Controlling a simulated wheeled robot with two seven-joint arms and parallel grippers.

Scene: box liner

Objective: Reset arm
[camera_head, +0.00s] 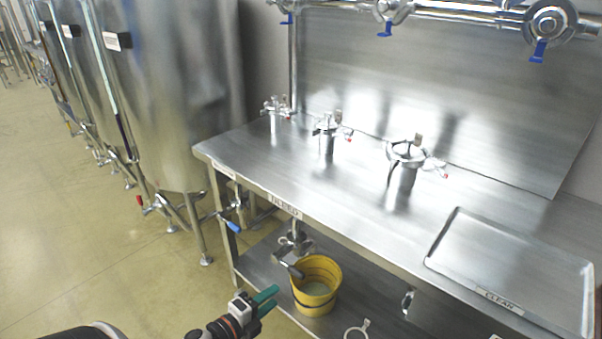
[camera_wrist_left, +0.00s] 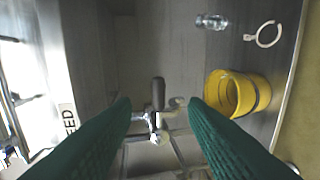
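My left gripper (camera_head: 267,299) comes in at the bottom of the head view, in front of the steel bench. Its two green fingers stand apart with nothing between them. In the left wrist view the open fingers (camera_wrist_left: 160,112) frame a metal valve with a dark handle (camera_wrist_left: 158,92), which lies beyond them. In the head view this valve (camera_head: 290,250) hangs under the bench by the BLEED label. A yellow bucket (camera_head: 316,287) stands on the lower shelf, just right of the left gripper, and also shows in the left wrist view (camera_wrist_left: 232,93). My right gripper is not in view.
The steel bench top (camera_head: 300,185) carries several metal fittings and a CLEAN tray (camera_head: 510,262) at right. A white ring (camera_head: 357,330) lies on the lower shelf. Large steel tanks (camera_head: 170,100) stand at left. The floor (camera_head: 70,220) at left is clear.

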